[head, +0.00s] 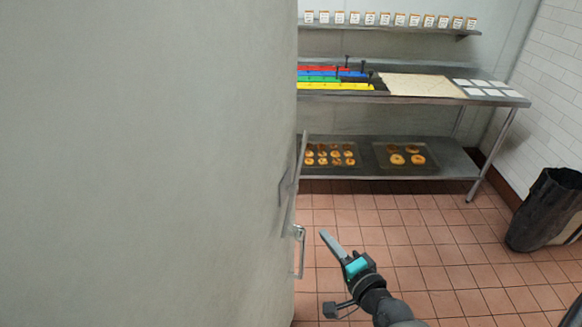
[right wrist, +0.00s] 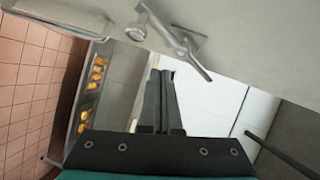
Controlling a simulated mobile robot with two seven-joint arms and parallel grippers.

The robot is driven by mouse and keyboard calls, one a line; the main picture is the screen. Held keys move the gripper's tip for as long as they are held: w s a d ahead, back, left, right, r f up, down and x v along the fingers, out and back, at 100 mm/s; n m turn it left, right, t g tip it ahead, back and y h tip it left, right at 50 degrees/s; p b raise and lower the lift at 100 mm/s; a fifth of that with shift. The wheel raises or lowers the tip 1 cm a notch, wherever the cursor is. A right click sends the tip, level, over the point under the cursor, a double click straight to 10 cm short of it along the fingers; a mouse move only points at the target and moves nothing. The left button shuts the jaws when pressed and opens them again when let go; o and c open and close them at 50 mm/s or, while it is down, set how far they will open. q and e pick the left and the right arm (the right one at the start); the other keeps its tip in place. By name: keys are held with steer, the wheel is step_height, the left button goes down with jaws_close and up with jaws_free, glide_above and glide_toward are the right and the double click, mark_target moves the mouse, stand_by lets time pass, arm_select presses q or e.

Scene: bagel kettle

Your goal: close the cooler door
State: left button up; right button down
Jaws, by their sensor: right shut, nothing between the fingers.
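A large plain grey panel, which looks like the cooler door (head: 150,160), fills the left half of the head view. A metal handle (head: 300,250) stands at its right edge, with a bracket above it. My right gripper (head: 324,236) is shut and empty, just right of the handle and apart from it in the picture. In the right wrist view the shut fingers (right wrist: 162,72) point up, and a metal handle or latch (right wrist: 188,45) lies above them on a pale surface. How far the door stands open cannot be told. My left gripper is not in view.
A black bin (head: 545,210) stands at the right. The tiled floor (head: 440,260) between is clear.

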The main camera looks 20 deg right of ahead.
step_height(320, 180, up, 8)
steer(key=w+m+t, duration=0.1)
steer(key=m+t, duration=0.1)
steer(key=p, duration=0.1)
glide_toward(284, 170)
steer(key=w+d, duration=0.2)
steer(key=d, duration=0.1)
steer(key=shift+w+a+r+p, duration=0.15)
steer(key=shift+w+a+p, duration=0.05)
steer(key=shift+w+a, duration=0.65)
steer(key=shift+w+a+r+p, duration=0.1)
steer(key=shift+w+a+p, duration=0.05)
steer(key=shift+w+a, duration=0.7)
steer(key=shift+w+d, duration=0.1)
steer(key=shift+d, duration=0.05)
